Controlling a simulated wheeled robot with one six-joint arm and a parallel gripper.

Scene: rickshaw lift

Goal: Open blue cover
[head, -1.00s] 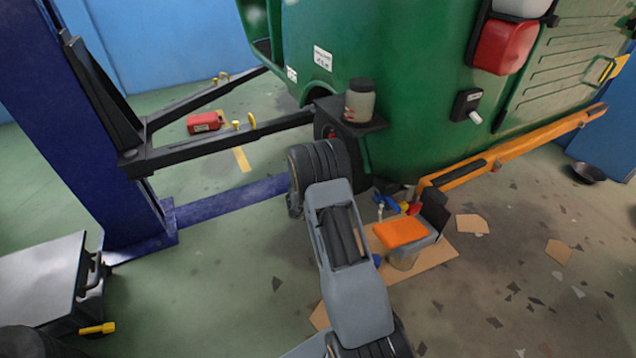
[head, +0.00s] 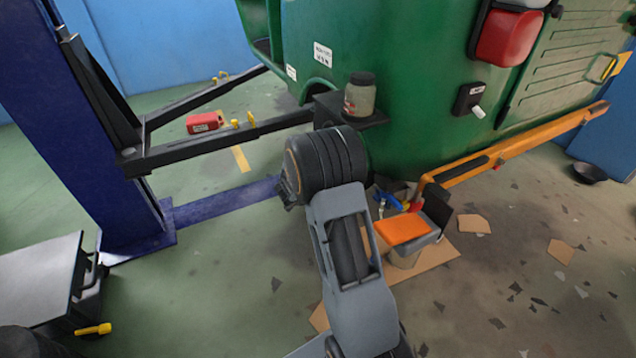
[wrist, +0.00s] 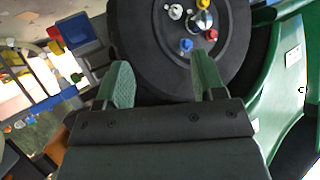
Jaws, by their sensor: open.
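In the wrist view, a small blue cap (wrist: 186,45) sits low on a dark round wheel-like disc (wrist: 150,50), beside a silver knob, a white cap, a red cap and a yellow cap. I cannot tell for certain that this cap is the blue cover. My gripper (wrist: 163,70) is open, its two green fingers spread in front of the disc, with nothing between them but the view of the disc. The blue cap appears between the fingertips, nearer the right one; its distance is unclear. In the head view my arm hides the disc and the fingers.
The green vehicle (head: 410,90) stands ahead, with a jar (head: 360,94) on a dark ledge. A blue lift post (head: 90,130) with black arms is at left. An orange-topped stool (head: 403,229) and an orange bar (head: 530,145) are at right.

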